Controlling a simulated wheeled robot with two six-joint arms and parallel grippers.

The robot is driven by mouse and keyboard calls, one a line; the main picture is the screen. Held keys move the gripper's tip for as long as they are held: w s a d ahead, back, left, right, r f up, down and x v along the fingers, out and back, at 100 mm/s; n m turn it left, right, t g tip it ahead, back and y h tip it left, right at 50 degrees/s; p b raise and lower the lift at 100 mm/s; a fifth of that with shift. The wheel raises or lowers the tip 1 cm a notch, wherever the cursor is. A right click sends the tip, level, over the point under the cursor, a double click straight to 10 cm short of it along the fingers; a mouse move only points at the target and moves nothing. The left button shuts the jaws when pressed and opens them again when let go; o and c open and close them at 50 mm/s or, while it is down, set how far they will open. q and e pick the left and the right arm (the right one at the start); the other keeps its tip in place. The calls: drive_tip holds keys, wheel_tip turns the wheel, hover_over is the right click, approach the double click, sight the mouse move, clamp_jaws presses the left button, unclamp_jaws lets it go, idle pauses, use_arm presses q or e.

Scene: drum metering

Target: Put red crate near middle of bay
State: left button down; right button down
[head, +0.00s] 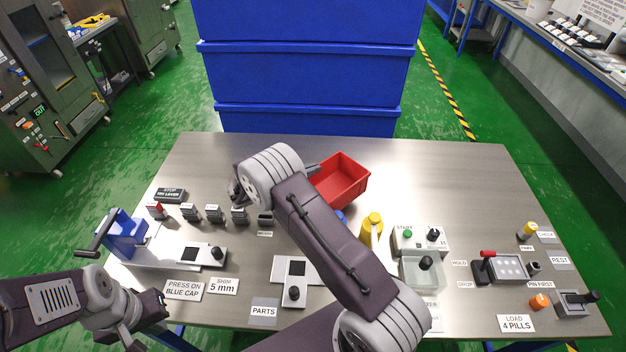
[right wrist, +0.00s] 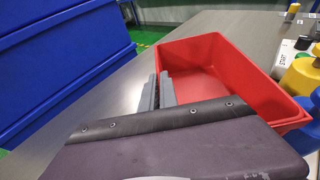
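The red crate (head: 342,182) is an open, empty-looking box near the back middle of the metal table. It also shows in the right wrist view (right wrist: 240,75). My right gripper (head: 312,168) is at the crate's left side. In the right wrist view its two grey fingers (right wrist: 159,92) are close together, one on each side of the crate's near-left wall, and look closed on it. I cannot tell whether the crate rests on the table or is slightly raised. My left gripper (head: 150,318) is low at the front left, away from the crate; its finger gap is unclear. No marked bay is clearly recognisable.
A yellow bottle (head: 371,230) stands just in front of the crate, with a blue item (head: 340,216) partly hidden by my right arm. Blue bins (head: 308,80) stand behind the table (head: 450,170). The back right tabletop is clear. Small devices line the left and right.

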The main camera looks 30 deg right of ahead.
sight(312, 179)
wheel_tip(312, 179, down, 4)
drive_tip(key=shift+f, duration=0.15)
drive_tip(key=shift+f, duration=0.1)
drive_tip(key=c, duration=1.6)
unclamp_jaws()
drive_tip(key=shift+c, duration=0.2)
